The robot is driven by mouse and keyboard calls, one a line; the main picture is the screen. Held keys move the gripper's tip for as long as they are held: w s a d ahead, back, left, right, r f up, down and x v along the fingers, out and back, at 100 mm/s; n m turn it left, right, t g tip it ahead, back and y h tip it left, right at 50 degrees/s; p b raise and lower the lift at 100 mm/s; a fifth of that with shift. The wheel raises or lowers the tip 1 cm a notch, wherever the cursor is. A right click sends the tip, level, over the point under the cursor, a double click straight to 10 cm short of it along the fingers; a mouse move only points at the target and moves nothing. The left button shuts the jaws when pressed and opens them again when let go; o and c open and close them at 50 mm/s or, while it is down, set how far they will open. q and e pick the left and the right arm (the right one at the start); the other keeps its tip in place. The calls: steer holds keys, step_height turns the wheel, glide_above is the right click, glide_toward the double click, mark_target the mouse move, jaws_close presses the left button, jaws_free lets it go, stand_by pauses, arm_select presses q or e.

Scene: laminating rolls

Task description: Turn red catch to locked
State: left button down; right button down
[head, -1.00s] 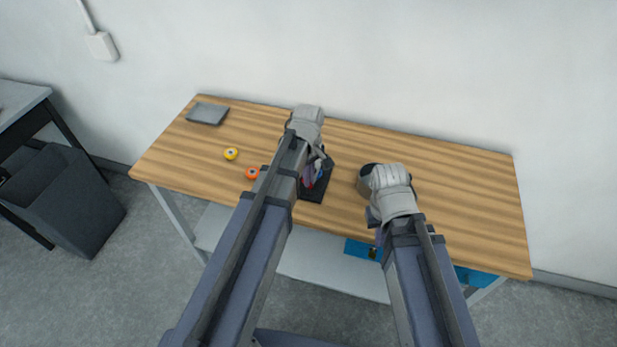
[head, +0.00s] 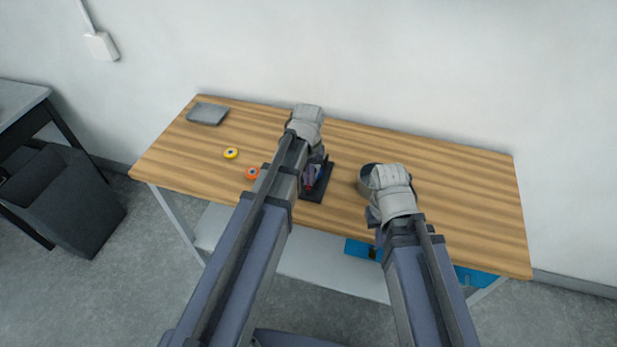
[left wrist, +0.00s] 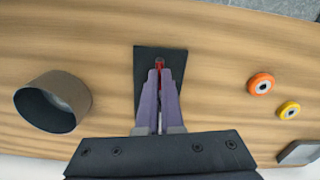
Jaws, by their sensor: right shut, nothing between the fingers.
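The red catch (left wrist: 159,62) stands on a dark rectangular base plate (left wrist: 145,60) on the table; a little of its red also shows in the head view (head: 308,188). My left gripper (left wrist: 160,73) points down at the plate, its two purple fingers close together with the red catch at and between their tips. Whether they press on it I cannot tell. The fingers hide most of the catch and any lock marks. My right gripper (head: 379,238) is shut and empty near the table's front edge, right of the plate.
A dark round cup-like container (left wrist: 53,102) stands on the table (head: 460,180), beside my right wrist in the head view. An orange roll (head: 252,173), a yellow roll (head: 231,153) and a grey tray (head: 207,113) lie to the left. The table's right part is clear.

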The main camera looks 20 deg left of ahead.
arm_select(q)
steer(key=shift+m, duration=1)
steer(key=c, duration=1.1)
jaws_free()
steer(key=shift+o, duration=0.2)
steer(key=shift+r, duration=0.15)
step_height(320, 180, up, 8)
steer(key=p, duration=0.8)
steer(key=shift+f, duration=0.2)
